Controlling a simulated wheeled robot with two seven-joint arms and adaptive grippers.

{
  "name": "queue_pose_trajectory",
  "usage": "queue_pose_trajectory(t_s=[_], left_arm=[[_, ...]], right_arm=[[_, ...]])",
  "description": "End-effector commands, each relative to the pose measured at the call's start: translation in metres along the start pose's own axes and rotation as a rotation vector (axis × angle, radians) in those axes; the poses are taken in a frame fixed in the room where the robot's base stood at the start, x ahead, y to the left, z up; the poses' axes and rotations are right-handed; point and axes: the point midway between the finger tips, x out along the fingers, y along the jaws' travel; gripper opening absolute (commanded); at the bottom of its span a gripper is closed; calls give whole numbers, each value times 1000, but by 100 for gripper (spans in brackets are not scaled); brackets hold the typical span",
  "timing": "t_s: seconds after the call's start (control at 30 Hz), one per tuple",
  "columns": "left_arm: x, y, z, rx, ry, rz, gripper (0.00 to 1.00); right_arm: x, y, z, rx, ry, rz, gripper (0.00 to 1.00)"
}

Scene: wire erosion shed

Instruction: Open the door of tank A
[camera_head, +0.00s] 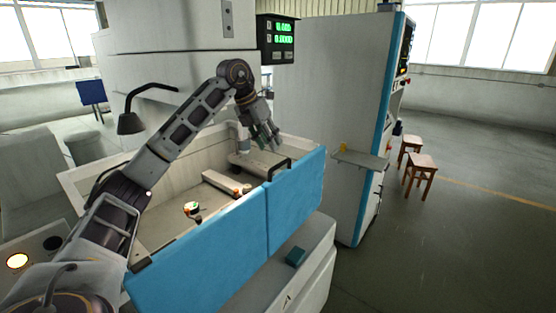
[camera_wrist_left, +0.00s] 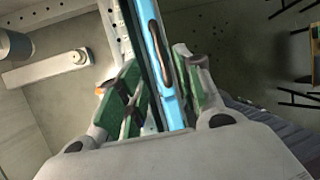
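The tank (camera_head: 160,232) is an open-topped pale basin with a blue front in two panels, a left one (camera_head: 205,258) and a right one (camera_head: 300,195). I cannot read which is tank A. A black bar handle (camera_head: 279,167) stands at the top edge of the right panel near the seam. My left gripper (camera_head: 268,142) is above the tank, just behind and above this handle. In the left wrist view, my open left gripper (camera_wrist_left: 157,65) has green-padded fingers on either side of the blue panel edge, with the dark handle (camera_wrist_left: 162,52) between them. Contact is unclear. My right gripper is not in view.
Inside the tank are a pale bar (camera_head: 226,183) and a small round part (camera_head: 192,209). A black lamp (camera_head: 131,123) hangs at left. A tall cabinet (camera_head: 320,110) with a small shelf (camera_head: 360,160) stands at right. Stools (camera_head: 420,168) stand beyond; the right floor is clear.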

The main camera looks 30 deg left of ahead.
Motion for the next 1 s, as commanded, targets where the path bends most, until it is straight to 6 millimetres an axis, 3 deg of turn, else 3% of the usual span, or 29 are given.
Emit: queue_pose_trajectory(t_s=[0.6, 1.0], left_arm=[[73, -1, 0, 0, 0, -1, 35], [83, 0, 0, 0, 0, 0, 35]], right_arm=[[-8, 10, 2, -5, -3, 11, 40], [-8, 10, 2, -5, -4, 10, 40]])
